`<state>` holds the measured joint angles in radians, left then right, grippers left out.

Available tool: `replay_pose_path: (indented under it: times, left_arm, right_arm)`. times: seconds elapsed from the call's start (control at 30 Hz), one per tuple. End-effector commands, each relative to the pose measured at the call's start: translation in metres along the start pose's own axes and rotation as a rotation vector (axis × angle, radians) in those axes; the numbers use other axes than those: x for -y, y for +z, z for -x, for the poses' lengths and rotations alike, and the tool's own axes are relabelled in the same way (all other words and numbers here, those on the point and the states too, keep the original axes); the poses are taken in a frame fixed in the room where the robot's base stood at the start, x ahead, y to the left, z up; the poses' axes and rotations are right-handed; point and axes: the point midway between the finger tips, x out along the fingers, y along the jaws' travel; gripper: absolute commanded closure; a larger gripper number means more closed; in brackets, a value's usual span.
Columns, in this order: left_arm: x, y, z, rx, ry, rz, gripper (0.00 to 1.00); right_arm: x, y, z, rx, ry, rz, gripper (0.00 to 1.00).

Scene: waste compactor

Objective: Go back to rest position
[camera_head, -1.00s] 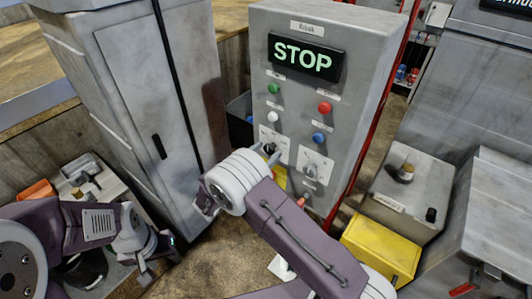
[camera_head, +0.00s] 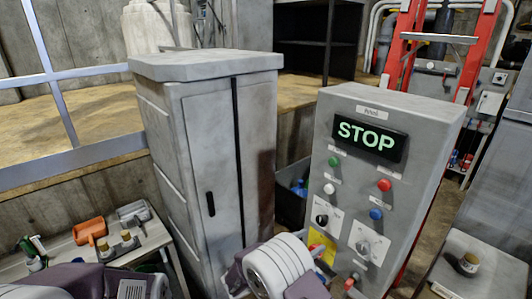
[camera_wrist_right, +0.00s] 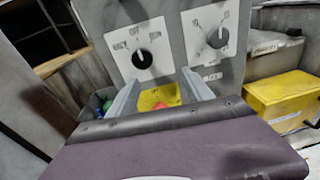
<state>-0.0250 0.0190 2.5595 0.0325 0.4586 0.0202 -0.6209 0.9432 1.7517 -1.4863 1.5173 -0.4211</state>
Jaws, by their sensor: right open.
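My right gripper (camera_wrist_right: 162,80) is open and empty in the wrist view, its two fingers apart in front of the lower face of the control panel (camera_wrist_right: 180,65). A yellow plate with a red part (camera_wrist_right: 158,100) shows between the fingers, partly hidden by my wrist. In the head view my right wrist (camera_head: 280,266) is at the bottom middle, left of the panel's base, and its fingers cannot be made out. Part of my left arm (camera_head: 85,284) shows at the bottom left edge; its gripper is out of frame.
The grey control panel (camera_head: 396,222) reads STOP, with several buttons and two knobs. A tall grey cabinet (camera_head: 213,150) stands left of it. A yellow box (camera_wrist_right: 290,92) is right of the panel in the wrist view.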

Motion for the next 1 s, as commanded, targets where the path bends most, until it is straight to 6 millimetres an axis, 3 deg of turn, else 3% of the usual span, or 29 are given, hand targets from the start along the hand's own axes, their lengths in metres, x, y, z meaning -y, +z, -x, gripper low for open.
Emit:
replay_pose_path:
  times: [0.1,0.17,0.2,0.3,0.43,0.5,0.6,1.0]
  left_arm:
    - [0.001,0.004,-0.035,0.001,0.0,0.0,0.54]
    - [0.001,0.006,-0.053,0.001,0.0,0.0,0.54]
    - [0.001,0.007,-0.065,0.001,0.0,0.0,0.54]
    - [0.002,0.011,-0.098,0.001,0.0,0.0,0.54]
    - [0.002,0.013,-0.124,0.001,0.0,0.0,0.54]
    - [0.003,0.014,-0.131,0.001,0.0,0.0,0.54]
    - [0.003,0.014,-0.133,0.001,0.0,0.0,0.54]
    - [0.003,0.014,-0.131,0.0,0.0,0.0,0.54]
  right_arm:
    - [0.076,-0.051,-0.024,-0.239,-0.255,-0.147,0.41]
    - [0.125,-0.084,-0.021,-0.396,-0.437,-0.288,0.41]
    - [0.155,-0.107,-0.011,-0.499,-0.568,-0.408,0.41]
    - [0.206,-0.163,0.035,-0.731,-0.929,-0.815,0.41]
    - [0.211,-0.195,0.08,-0.864,-1.284,-1.35,0.41]
    - [0.205,-0.198,0.087,-0.878,-1.394,-1.56,0.41]
    - [0.201,-0.197,0.09,-0.874,-1.475,-1.726,0.41]
    - [0.199,-0.194,0.091,-0.873,-1.494,-1.765,0.41]
